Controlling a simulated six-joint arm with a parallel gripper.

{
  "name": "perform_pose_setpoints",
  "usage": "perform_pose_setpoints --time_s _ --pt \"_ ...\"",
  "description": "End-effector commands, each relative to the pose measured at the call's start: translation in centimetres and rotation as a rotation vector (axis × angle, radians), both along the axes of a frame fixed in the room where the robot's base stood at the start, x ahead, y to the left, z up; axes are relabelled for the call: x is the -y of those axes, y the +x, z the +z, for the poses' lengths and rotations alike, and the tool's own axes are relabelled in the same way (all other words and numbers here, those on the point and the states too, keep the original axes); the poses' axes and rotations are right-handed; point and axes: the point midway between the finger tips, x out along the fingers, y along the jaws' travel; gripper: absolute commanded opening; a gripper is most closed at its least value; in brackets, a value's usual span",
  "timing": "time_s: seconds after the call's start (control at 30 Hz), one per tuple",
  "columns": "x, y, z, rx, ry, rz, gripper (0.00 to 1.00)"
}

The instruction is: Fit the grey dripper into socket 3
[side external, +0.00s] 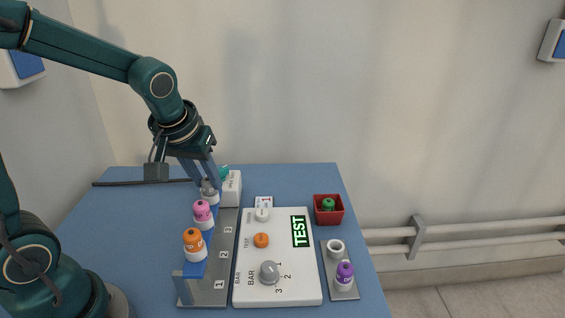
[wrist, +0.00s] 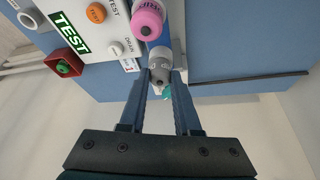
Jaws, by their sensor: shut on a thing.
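The grey dripper (side external: 208,186), with a pale lower part, is between the fingers of my gripper (side external: 205,182) at the far end of the blue rack (side external: 192,271). My gripper is shut on it, and the wrist view shows the grey dripper (wrist: 160,62) between the fingertips (wrist: 161,80). It is in line with the pink dripper (side external: 202,211) in socket 2 and the orange dripper (side external: 194,239) in socket 1. It is at the third place, socket 3. The socket's mouth is hidden, so I cannot tell whether the dripper is seated or just above.
A white control panel (side external: 249,291) with a green TEST display (side external: 300,231) stands right of the rack. A white box (side external: 232,190) is close beside my gripper. A red bin (side external: 328,220) holds a green piece. A grey plate (side external: 333,267) holds a purple dripper (side external: 344,272).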

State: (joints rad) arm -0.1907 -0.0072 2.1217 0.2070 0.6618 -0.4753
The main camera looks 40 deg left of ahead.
Motion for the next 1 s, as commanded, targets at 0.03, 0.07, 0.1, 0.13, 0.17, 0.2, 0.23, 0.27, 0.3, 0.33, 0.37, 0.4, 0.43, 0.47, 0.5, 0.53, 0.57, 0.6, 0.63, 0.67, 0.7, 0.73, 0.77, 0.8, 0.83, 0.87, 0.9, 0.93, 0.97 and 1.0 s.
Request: perform_pose_setpoints --time_s 0.03,0.07,0.1,0.13,0.17,0.2,0.23,0.27,0.3,0.33,0.37,0.4,0.43,0.47,0.5,0.53,0.57,0.6,0.63,0.67,0.7,0.73,0.77,0.8,0.83,0.87,0.9,0.93,0.97,1.0 --pt "0.01 -0.01 -0.1 -0.001 -0.001 0.0 0.0" --pt "0.01 -0.02 -0.14 -0.001 -0.001 0.0 0.0" --pt "0.01 -0.02 -0.19 -0.001 -0.001 0.0 0.0" --pt "0.01 -0.02 -0.24 -0.001 -0.001 0.0 0.0" --pt "0.01 -0.02 -0.28 -0.001 -0.001 0.0 0.0" --pt "0.0 -0.01 -0.26 0.0 0.0 0.0 0.43" --pt "0.01 -0.01 -0.25 0.0 0.0 0.0 0.54" --pt "0.01 -0.01 -0.25 0.0 0.0 0.0 0.66" --pt "0.01 -0.01 -0.25 0.0 0.0 0.0 0.66" --pt "0.01 -0.01 -0.25 0.0 0.0 0.0 0.66" --pt "0.0 -0.01 -0.24 0.0 0.0 0.0 0.66" --pt "0.01 0.0 -0.24 0.0 0.0 0.0 0.66" --pt "0.01 0.0 -0.24 0.0 0.0 0.0 0.66" --pt "0.0 -0.01 -0.24 0.0 0.0 0.0 0.66" --pt "0.0 -0.01 -0.24 0.0 0.0 0.0 0.66" --pt "0.0 -0.01 -0.24 0.0 0.0 0.0 0.78" --pt "0.01 -0.01 -0.23 0.0 0.0 0.0 0.86" --pt "0.01 -0.01 -0.23 0.0 0.0 0.0 0.86" --pt "0.01 -0.01 -0.23 0.0 0.0 0.0 0.86" --pt "0.01 -0.01 -0.23 0.0 0.0 0.0 0.86" --pt "0.01 -0.01 -0.23 0.0 0.0 0.0 0.86" --pt "0.0 0.0 -0.23 0.0 0.0 0.0 0.86" --pt "0.0 0.0 -0.23 0.0 0.0 0.0 0.86" --pt "0.0 0.0 -0.23 0.0 0.0 0.0 0.86" --pt "0.01 0.0 -0.23 0.0 0.0 0.0 0.86" --pt "0.01 0.0 -0.21 0.0 0.0 0.0 0.86" --pt "0.0 0.02 -0.14 0.001 0.0 0.0 0.86" --pt "-0.01 0.03 -0.04 0.002 0.0 0.0 0.86" --pt "-0.01 0.04 0.08 0.002 0.0 0.0 0.86" --pt "-0.02 0.05 0.31 0.003 0.002 0.0 0.86"
